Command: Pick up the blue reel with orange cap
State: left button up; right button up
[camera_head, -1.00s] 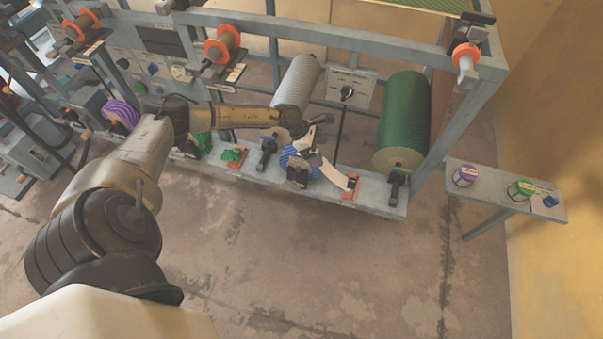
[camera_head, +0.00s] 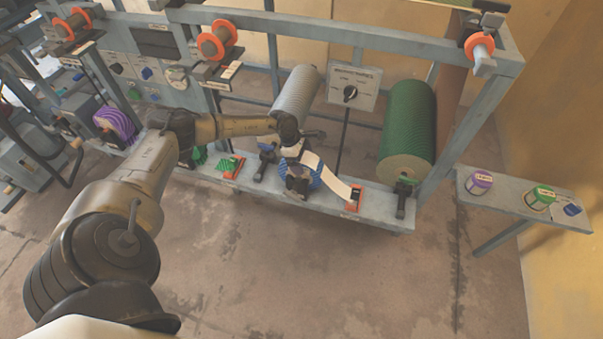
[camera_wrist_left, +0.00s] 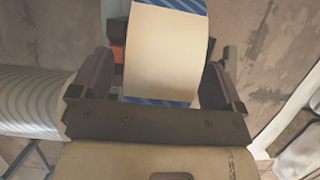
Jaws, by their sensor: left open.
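The blue reel (camera_head: 315,183) sits on the grey shelf (camera_head: 375,215) of the machine, with a cream strip running from it to an orange-framed block (camera_head: 353,199). My left gripper (camera_head: 297,187) is open at the reel and hides much of it in the head view. In the left wrist view the reel (camera_wrist_left: 184,6) shows blue striped edges around the cream strip (camera_wrist_left: 166,52). Its body lies between the two spread fingers (camera_wrist_left: 155,80), with a gap visible on each side. I cannot make out an orange cap for certain. My right gripper is not in view.
A large green roll (camera_head: 408,130) stands right of the reel, and a grey roll (camera_head: 298,95) behind it. A purple reel (camera_head: 115,122) is at the left. A side shelf (camera_head: 505,203) holds purple, green and blue items. The floor in front is clear.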

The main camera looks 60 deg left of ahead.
pick_arm(q)
jog(key=shift+x, duration=0.8)
jog(key=shift+r, duration=0.1)
jog(key=c, duration=0.3)
grip_shut()
jog(key=shift+r, duration=0.1)
